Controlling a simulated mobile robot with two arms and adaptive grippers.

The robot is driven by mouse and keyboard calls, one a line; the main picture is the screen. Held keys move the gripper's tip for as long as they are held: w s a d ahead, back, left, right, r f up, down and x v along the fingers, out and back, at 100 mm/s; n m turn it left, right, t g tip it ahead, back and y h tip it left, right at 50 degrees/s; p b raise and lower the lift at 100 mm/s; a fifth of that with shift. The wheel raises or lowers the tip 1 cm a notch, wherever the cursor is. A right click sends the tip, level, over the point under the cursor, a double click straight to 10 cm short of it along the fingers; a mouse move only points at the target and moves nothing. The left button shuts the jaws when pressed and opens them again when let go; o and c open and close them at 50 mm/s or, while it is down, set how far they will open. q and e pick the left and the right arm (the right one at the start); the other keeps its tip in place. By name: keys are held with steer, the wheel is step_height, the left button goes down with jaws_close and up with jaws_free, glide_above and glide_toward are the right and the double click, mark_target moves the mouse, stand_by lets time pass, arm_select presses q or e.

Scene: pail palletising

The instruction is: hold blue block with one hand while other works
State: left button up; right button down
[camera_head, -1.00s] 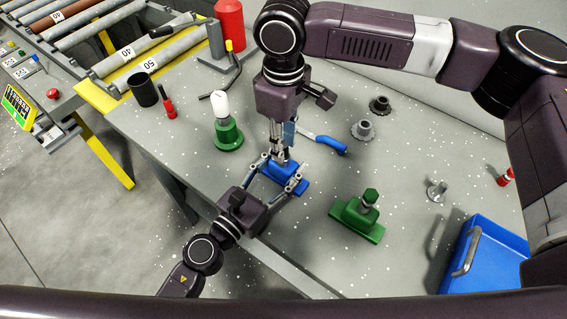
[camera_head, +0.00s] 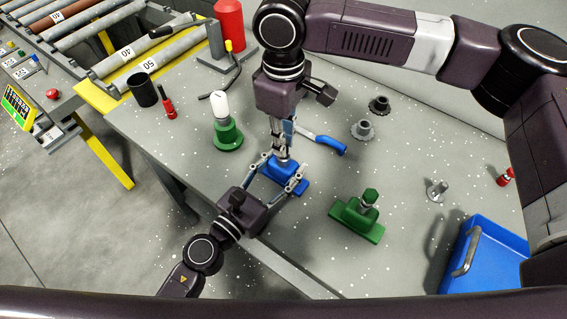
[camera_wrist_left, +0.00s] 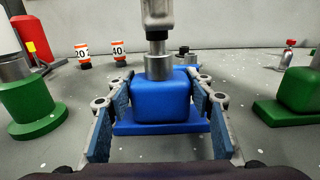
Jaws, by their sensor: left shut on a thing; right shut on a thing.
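A blue block (camera_head: 291,185) with a flat base stands on the grey table. My left gripper (camera_head: 274,177) reaches in from the lower left with its fingers on both sides of the block. In the left wrist view the blue block (camera_wrist_left: 162,97) sits between the two padded fingers (camera_wrist_left: 160,125). My right gripper (camera_head: 282,143) comes down from above, shut on a slim grey part (camera_wrist_left: 157,45) that stands upright over the block. A short grey cylinder (camera_wrist_left: 154,67) sits on the block's top, under a dark collar. The exact grip of the right fingers is partly hidden.
A green holder (camera_head: 359,218) is on the right, another green base (camera_head: 228,135) with a white top on the left. A blue-handled tool (camera_head: 326,143) and grey flanged parts (camera_head: 363,130) lie behind. A blue bin (camera_head: 490,258) is at right. The table's front edge is close.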

steer(key=shift+r, duration=1.15)
steer(key=shift+r, duration=0.15)
steer(key=shift+r, duration=1.9)
arm_select(q)
steer(key=o, duration=1.6)
steer(key=v, duration=1.2)
